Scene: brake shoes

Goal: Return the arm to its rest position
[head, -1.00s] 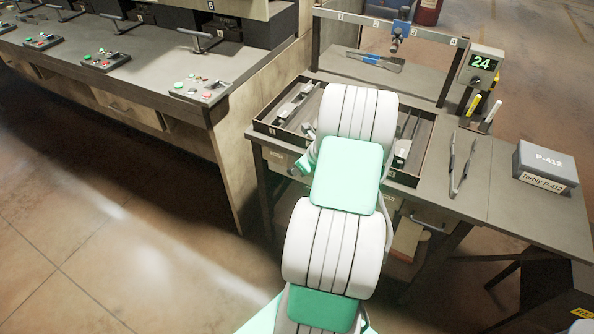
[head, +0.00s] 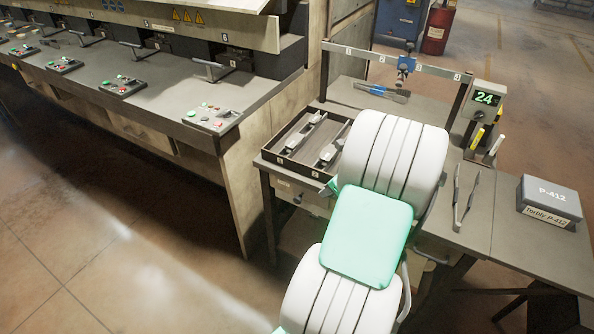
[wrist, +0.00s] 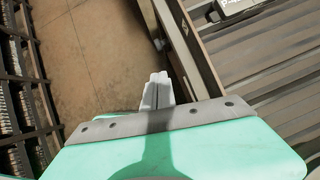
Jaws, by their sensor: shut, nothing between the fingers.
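My arm, white with green panels, rises through the middle of the head view and covers part of the workbench (head: 500,225). My gripper (wrist: 157,80) shows in the wrist view with its grey fingers together and nothing between them. Brown floor lies beyond the fingertips in that view. In the head view the gripper is mostly hidden behind my arm. The tray (head: 262,155) on the bench holds metal brake parts (head: 333,147) in its visible left part. Its right part is hidden by my arm.
A long machine counter (head: 150,85) with control boxes runs along the left. A rail frame (head: 400,58), a display reading 24 (head: 487,98), metal tongs (head: 465,197) and a grey P-412 box (head: 548,202) are on the bench. Open floor (head: 130,270) lies at the lower left.

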